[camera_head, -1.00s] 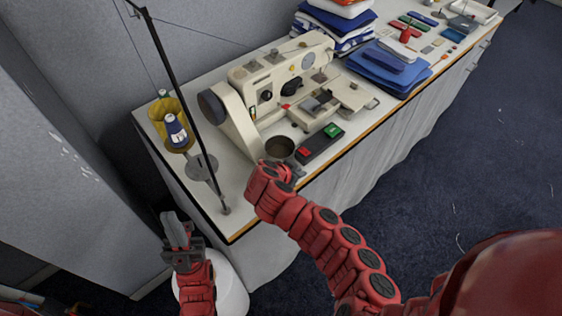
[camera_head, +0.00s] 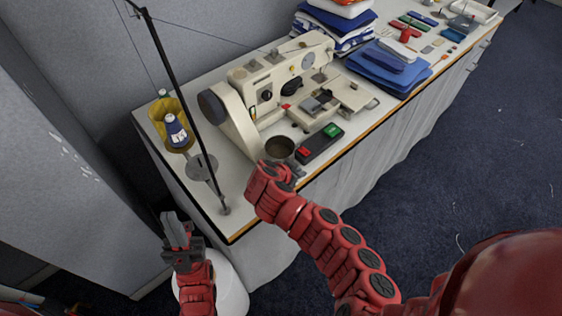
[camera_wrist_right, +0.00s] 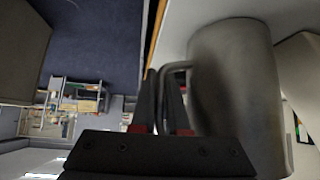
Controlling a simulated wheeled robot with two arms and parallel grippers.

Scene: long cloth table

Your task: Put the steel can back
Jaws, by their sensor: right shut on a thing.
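The steel can (camera_head: 280,148) is a dark grey, open-topped can beside the front left of the sewing machine. In the right wrist view the can (camera_wrist_right: 237,90) looks large and grey, with a thin handle (camera_wrist_right: 176,66) on its left side. My right gripper (camera_wrist_right: 168,100) is shut on that handle. In the head view my right gripper (camera_head: 292,170) is at the can's near side, its fingers mostly hidden by my wrist. I cannot tell whether the can touches the table. My left gripper (camera_head: 178,232) is empty, off the table's left end, with its fingers close together.
The sewing machine (camera_head: 275,85) stands just behind the can. A switch box (camera_head: 320,144) with red and green buttons is at its right. A thread stand (camera_head: 203,165) with cones is at the left. Folded blue cloth (camera_head: 390,68) lies further right.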

